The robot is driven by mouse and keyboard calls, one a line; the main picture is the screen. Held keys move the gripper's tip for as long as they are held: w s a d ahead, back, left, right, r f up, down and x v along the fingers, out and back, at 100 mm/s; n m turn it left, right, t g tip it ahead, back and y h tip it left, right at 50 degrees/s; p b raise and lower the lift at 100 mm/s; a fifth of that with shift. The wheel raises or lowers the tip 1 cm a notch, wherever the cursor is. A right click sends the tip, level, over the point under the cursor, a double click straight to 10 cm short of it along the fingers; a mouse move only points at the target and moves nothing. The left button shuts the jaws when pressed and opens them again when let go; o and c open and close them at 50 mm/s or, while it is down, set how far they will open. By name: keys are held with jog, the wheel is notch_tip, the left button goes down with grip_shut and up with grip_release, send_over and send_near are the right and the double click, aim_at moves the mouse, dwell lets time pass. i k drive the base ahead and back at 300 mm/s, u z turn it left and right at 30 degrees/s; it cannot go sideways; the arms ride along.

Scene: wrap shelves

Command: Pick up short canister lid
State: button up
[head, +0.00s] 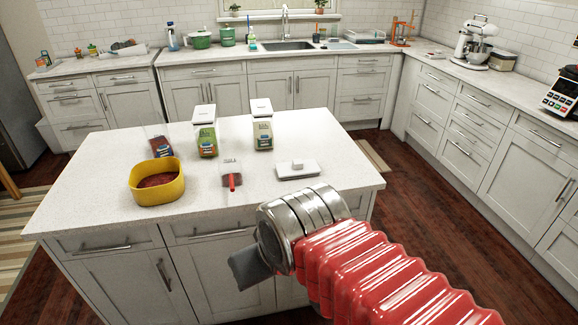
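A white, flat, square lid (297,171) with a raised knob lies on the island top, right of its middle and near the front. It looks like the short canister lid. A short clear container (231,180) with something red in or against it stands just left of the lid. My gripper (246,268) is in front of the island, lower in the picture and left of the lid, apart from it. Only its dark end shows past my silver wrist; the fingertips and any gap are not clear.
A yellow bowl (143,192) with dark red contents stands at the island's left front. Two tall canisters with white lids, one left (207,138) and one right (263,133), stand behind. An apparently lidless canister (160,147) is behind the bowl. The island's right side (335,150) is clear.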

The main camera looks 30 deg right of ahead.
aim_at(284, 171)
jog(key=i, duration=0.85)
jog(key=z, duration=0.05)
